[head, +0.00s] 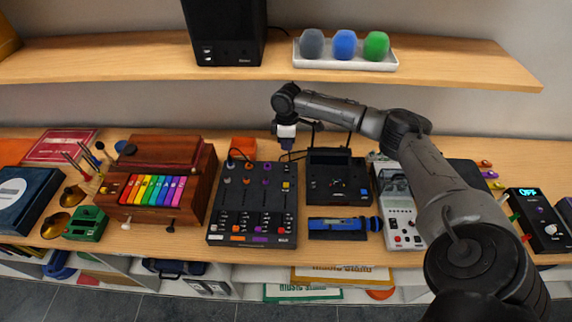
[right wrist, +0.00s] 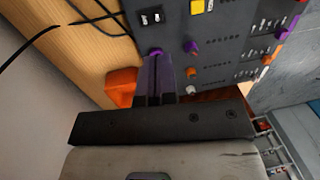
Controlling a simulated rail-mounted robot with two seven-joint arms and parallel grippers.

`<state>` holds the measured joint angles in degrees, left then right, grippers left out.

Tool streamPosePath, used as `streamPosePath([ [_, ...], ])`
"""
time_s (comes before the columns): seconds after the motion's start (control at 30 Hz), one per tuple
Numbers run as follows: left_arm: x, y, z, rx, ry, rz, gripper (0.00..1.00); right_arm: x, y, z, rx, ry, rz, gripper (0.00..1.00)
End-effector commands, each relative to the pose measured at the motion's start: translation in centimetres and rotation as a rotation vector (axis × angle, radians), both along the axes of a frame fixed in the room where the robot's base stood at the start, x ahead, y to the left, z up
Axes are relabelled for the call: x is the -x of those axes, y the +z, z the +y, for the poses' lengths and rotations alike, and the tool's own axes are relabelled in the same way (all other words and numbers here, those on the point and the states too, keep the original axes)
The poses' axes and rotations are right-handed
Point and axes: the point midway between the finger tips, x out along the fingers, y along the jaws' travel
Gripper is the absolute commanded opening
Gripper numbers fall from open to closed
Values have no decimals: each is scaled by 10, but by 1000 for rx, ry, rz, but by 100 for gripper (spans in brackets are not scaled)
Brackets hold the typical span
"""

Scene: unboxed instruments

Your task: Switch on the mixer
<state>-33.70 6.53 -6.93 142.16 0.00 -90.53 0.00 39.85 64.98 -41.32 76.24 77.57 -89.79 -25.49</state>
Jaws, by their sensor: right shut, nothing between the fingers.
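The mixer (head: 283,217) is a dark panel with coloured knobs and sliders, lying on the lower bench left of centre. It fills the upper right of the right wrist view (right wrist: 217,57). My right gripper (head: 287,146) is just beyond the mixer's far right corner. Its purple fingers (right wrist: 157,56) are shut and empty, with tips at the mixer's edge. I cannot tell whether they touch it. The switch positions are unclear. My left gripper is not in view.
An orange block (head: 243,146) stands behind the mixer. A wooden box with coloured keys (head: 195,150) is left; a black device with an antenna-like frame (head: 337,185) and a blue microphone (head: 340,224) are right. Cables run behind. A shelf (head: 130,62) is above.

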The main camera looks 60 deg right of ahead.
Motion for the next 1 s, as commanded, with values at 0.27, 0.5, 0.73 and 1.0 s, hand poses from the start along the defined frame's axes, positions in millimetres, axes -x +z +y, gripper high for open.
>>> streamPosePath([
  [0.27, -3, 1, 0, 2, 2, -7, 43, 2, -27, 3, -1, 1, 4, 0],
  [0.5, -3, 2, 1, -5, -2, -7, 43, 4, -64, 7, -2, -1, 3, 0],
  [0.73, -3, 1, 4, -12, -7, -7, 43, 5, -89, 10, -1, -1, 2, 0],
  [1.0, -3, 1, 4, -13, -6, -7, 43, 6, -100, 11, 0, 0, 1, 0],
])
